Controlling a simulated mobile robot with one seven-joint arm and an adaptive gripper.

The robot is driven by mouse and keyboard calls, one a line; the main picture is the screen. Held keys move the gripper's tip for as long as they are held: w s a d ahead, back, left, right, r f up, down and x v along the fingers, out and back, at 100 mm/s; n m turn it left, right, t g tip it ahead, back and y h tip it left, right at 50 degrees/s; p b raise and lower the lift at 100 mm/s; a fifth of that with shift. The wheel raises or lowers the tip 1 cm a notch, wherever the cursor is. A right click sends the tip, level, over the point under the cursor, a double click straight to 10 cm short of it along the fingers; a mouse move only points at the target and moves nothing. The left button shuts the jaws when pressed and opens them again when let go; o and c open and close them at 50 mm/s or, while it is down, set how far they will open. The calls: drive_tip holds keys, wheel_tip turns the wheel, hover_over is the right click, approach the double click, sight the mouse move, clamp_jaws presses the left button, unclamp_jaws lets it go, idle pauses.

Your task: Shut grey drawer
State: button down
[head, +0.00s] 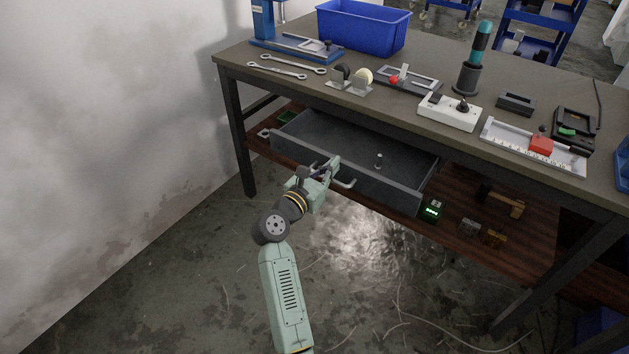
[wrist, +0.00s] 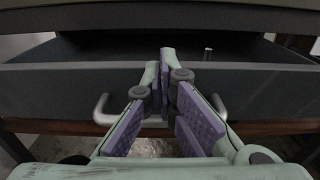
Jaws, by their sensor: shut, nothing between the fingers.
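The grey drawer (head: 394,188) stands pulled out below the workbench top in the head view. Its dark front panel (wrist: 50,92) spans the wrist view. A pale bar handle (head: 346,183) is on the drawer front; its two ends show on either side of my fingers in the wrist view. My gripper (head: 331,167) is shut and empty, with its fingertips at the drawer front near the handle. In the wrist view the fingertips (wrist: 167,58) meet in front of the panel. I cannot tell if they touch it. A small metal cylinder (head: 379,159) stands inside the drawer.
The workbench top (head: 410,110) above carries a blue bin (head: 362,28), wrenches (head: 282,70), a white power strip (head: 449,111) and other tools. A lower wooden shelf (head: 520,235) holds a small device with green lights (head: 432,210). A bench leg (head: 238,140) and wall are left.

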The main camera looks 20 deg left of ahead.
hover_over(353, 159)
drive_tip(key=shift+w, duration=0.15)
idle(0.6)
